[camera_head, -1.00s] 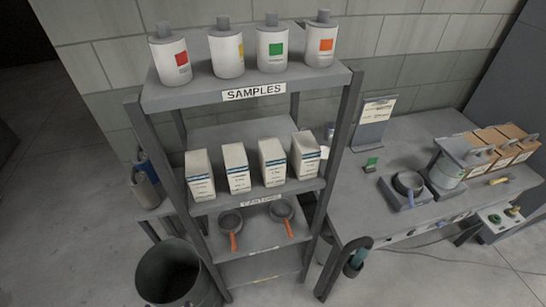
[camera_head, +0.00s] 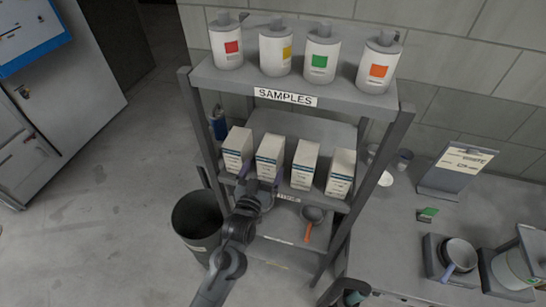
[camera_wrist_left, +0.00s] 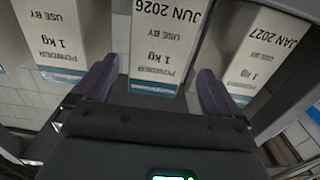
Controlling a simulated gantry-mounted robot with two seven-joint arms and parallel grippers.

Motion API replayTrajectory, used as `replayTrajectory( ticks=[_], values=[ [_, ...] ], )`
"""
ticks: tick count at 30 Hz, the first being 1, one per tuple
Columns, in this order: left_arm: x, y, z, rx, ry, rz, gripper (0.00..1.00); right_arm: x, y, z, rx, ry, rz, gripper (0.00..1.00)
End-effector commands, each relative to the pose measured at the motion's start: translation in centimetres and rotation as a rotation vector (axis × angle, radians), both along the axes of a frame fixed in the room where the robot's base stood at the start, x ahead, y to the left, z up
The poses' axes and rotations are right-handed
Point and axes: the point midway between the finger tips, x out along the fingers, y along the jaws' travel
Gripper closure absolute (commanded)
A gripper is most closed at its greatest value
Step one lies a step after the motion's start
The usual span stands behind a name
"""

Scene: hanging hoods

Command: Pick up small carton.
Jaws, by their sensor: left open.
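Several small white cartons with a blue band stand in a row on the middle shelf (camera_head: 322,202): the leftmost (camera_head: 237,150), the second (camera_head: 270,157), the third (camera_head: 304,164) and the rightmost (camera_head: 340,173). My left gripper (camera_head: 260,184) is open in front of the second carton, at the shelf's front edge. In the left wrist view, the gripper (camera_wrist_left: 157,82) has its two purple-grey fingers spread, with one carton, marked JUN 2026 (camera_wrist_left: 165,40), in the gap between them. Neighbouring cartons (camera_wrist_left: 62,38) and (camera_wrist_left: 262,50) flank it. The text appears upside down. My right gripper is not in view.
Several white bottles with coloured squares stand on the top shelf (camera_head: 350,98). A pan with an orange handle (camera_head: 312,215) is on the shelf below. A dark bin (camera_head: 196,222) stands left of the rack. A bench (camera_head: 400,230) with pots is at right.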

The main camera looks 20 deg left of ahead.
Motion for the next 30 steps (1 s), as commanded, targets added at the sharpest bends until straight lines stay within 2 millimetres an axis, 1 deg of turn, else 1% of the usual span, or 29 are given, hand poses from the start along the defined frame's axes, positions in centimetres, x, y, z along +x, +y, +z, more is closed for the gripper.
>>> replayTrajectory(
  ticks=[1,3,8,11,17,21,24,30],
  values=[
    [0.7,0.1,0.1,0.0,-0.001,0.0,0.02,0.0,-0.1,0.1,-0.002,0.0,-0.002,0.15],
    [1.4,0.1,0.0,0.0,0.0,0.001,0.02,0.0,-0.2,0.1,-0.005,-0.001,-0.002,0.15],
    [2.2,0.2,0.0,-0.001,0.001,0.001,0.02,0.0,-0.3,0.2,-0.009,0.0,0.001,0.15],
    [2.8,0.1,0.4,-0.001,-0.001,0.001,0.02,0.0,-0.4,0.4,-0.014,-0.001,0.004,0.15],
    [5.3,0.0,1.3,-0.001,0.0,0.0,0.02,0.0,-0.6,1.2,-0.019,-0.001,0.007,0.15],
    [6.7,0.0,1.0,0.0,0.001,0.0,0.02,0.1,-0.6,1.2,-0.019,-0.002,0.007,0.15],
    [7.2,0.1,1.0,0.0,0.001,0.0,0.02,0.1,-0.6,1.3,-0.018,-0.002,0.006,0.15],
    [7.4,0.1,0.9,0.0,0.001,0.0,0.02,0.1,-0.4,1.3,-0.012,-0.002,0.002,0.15]
  ],
)
